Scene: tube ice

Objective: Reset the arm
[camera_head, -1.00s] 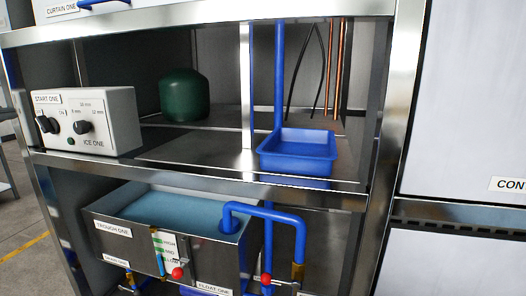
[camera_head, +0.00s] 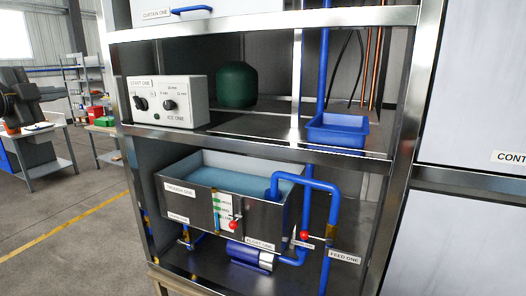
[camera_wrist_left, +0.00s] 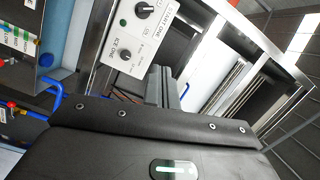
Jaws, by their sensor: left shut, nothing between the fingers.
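My left gripper (camera_wrist_left: 163,88) shows in the left wrist view, its dark fingers together with nothing between them. Past the fingers in that view is the ICE ONE control box (camera_wrist_left: 135,30), white with black knobs. The box also stands on the upper left shelf in the head view (camera_head: 168,103). I make out neither gripper in the head view. My right gripper is in no frame.
The steel rack holds a dark green tank (camera_head: 237,85), a blue tray (camera_head: 338,131) and, below, a water-filled trough (camera_head: 182,196) with blue pipes (camera_head: 305,184). A red-handled valve (camera_head: 304,236) sits at its right. Open floor (camera_head: 80,245) lies to the left.

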